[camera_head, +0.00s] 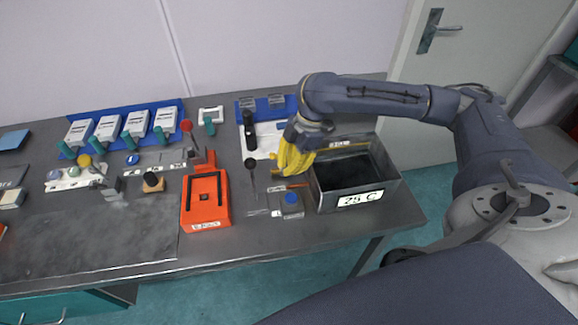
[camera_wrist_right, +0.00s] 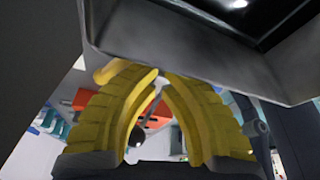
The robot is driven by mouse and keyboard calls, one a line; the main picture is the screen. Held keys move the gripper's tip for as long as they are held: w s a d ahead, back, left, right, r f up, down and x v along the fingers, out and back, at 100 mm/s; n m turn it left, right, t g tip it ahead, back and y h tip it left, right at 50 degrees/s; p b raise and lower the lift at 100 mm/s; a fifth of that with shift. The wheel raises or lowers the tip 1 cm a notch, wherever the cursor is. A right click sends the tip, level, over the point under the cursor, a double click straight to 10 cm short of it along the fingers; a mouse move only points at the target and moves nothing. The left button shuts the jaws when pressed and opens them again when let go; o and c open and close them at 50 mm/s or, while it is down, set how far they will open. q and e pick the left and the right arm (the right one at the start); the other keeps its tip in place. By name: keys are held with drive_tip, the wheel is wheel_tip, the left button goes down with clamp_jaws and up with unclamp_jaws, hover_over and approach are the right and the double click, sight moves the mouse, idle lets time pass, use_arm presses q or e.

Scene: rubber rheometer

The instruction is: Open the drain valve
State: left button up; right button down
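A grey metal bath (camera_head: 330,201) labelled "25 C" stands at the right end of the bench. My right gripper (camera_head: 280,172), with yellow fingers, points down beside the bath's left wall. The bath's dark underside and wall (camera_wrist_right: 185,55) cross above the fingers. A small yellowish rounded part (camera_wrist_right: 111,71) shows by the left fingertip; I cannot tell whether it is touched. I cannot make out the drain valve clearly. My left gripper is out of view.
An orange device (camera_head: 205,202) stands to the left, with a dark spoon-like tool (camera_head: 251,170) between. The bench's front edge runs close by. White boxes (camera_head: 107,129) line the back left.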

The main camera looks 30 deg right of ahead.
drive_tip(key=shift+s+d, duration=0.1)
drive_tip(key=shift+s+d, duration=0.2)
drive_tip(key=shift+s, duration=0.35)
